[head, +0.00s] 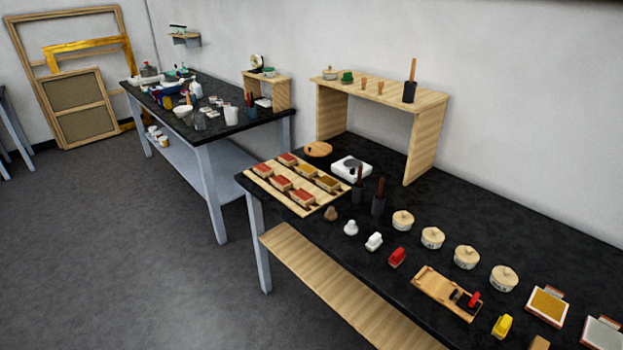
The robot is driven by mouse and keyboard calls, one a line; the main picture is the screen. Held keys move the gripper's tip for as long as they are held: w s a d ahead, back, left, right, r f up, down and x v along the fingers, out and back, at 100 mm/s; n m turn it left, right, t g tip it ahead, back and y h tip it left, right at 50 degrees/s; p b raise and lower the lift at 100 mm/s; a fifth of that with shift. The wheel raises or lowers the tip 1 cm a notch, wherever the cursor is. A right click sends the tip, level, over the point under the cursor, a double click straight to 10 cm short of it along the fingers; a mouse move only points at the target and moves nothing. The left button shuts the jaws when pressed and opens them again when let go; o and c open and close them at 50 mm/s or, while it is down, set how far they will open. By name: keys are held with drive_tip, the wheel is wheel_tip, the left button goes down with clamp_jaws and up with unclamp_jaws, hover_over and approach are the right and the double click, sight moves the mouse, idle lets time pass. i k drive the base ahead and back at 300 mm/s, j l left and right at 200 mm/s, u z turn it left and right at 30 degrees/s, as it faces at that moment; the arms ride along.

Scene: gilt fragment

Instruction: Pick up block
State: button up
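Several small blocks with red or yellow-brown tops sit in rows on a wooden board (297,207) at the left end of the near black table (330,228). A yellow piece (502,326) stands further right, and a tan wooden block (539,343) is cut off by the bottom edge. I cannot tell which one is the task's block. My gripper is not in view.
A wooden tray (431,289) lies near the front edge. Round lidded tins (432,238) line the table behind it. A wooden riser (425,140) stands against the wall. A second cluttered table (262,130) is at the back left. The grey floor (110,260) at left is clear.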

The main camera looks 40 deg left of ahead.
sight(279, 182)
drive_tip(key=u, duration=1.9)
drive_tip(key=i+j+z, duration=0.2)
drive_tip(key=i, duration=0.3)
drive_tip(key=i+j+z, duration=0.15)
drive_tip(key=i, duration=0.35)
drive_tip(key=i+j+z, duration=0.2)
drive_tip(key=i, duration=0.3)
drive_tip(key=i+j+z, duration=0.2)
drive_tip(key=i+j, duration=0.25)
